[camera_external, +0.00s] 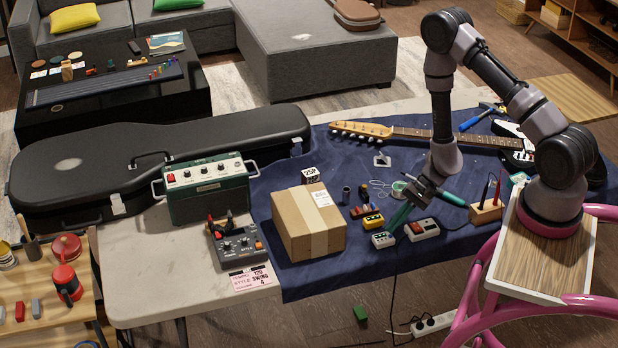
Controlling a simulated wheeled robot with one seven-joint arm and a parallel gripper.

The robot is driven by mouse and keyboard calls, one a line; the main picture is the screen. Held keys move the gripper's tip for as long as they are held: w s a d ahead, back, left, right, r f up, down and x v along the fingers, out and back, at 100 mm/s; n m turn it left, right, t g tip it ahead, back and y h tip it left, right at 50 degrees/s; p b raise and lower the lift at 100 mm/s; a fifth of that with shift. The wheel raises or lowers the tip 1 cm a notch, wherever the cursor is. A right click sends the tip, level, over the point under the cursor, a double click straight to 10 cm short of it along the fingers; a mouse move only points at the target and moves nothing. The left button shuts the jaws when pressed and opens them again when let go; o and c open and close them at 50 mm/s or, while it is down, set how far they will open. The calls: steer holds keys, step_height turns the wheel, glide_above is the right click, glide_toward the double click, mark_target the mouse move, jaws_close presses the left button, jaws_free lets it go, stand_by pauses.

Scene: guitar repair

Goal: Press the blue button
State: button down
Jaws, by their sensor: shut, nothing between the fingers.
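No blue button can be made out in the external view; the controls on the devices are too small to tell. My gripper (394,224) is shut and empty. Its teal fingers slant down to the left, with the tips close above the green-and-white pedal; whether they touch it cannot be told.
A cardboard box (307,221) stands left of the pedals. A grey knobbed unit (237,246) and a green amplifier (208,186) are farther left. A wooden tool block (486,211) stands to the right, a guitar (440,135) lies behind. A black cable hangs off the front edge.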

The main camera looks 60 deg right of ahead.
steer(key=shift+r, duration=0.2)
steer(key=shift+r, duration=3)
steer(key=s+a+r+n+g, duration=0.1)
steer(key=a+r+n, duration=0.2)
steer(key=r, duration=0.9)
steer(key=a+r+n+g, duration=0.1)
steer(key=a+r+n, duration=0.3)
steer(key=r, duration=0.9)
steer(key=s+d+r+n+t+h, duration=0.1)
steer(key=s+r+n+t+h, duration=0.1)
steer(key=s+r, duration=0.5)
steer(key=s+d+r+n+t+h, duration=0.1)
steer(key=s+r+n+t+h, duration=0.1)
steer(key=s+r, duration=0.6)
step_height(320, 180, up, 5)
steer(key=shift+d+f+h, duration=0.15)
steer(key=shift+d+h, duration=0.25)
steer(key=shift+h, duration=0.4)
